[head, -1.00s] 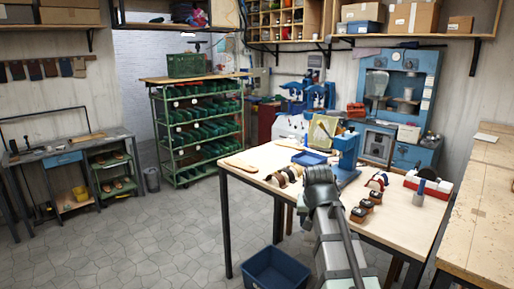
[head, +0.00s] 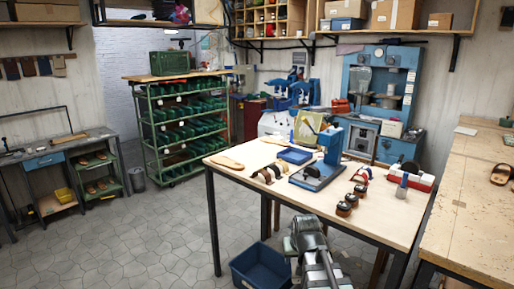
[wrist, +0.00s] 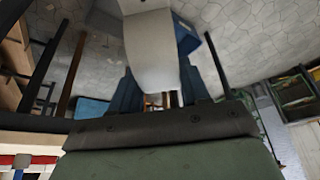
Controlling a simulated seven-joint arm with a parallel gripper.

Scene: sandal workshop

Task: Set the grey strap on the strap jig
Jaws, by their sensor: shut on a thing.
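In the wrist view my gripper (wrist: 158,98) has its two blue fingers closed around a smooth pale grey piece (wrist: 155,50), which I take to be the grey strap. It stands out between the fingers over the floor. In the head view my arm is low, in front of the worktable, and the fingers and held piece cannot be made out. Arched straps (head: 268,173) stand near the table's left front. I cannot tell which item is the strap jig.
The worktable (head: 320,207) also holds a blue tray (head: 295,155), several small brown blocks (head: 347,204) and a red and white box (head: 418,180). A blue crate (head: 261,266) stands on the floor by my arm. A bench (head: 480,205) bounds the right. Floor at left is clear.

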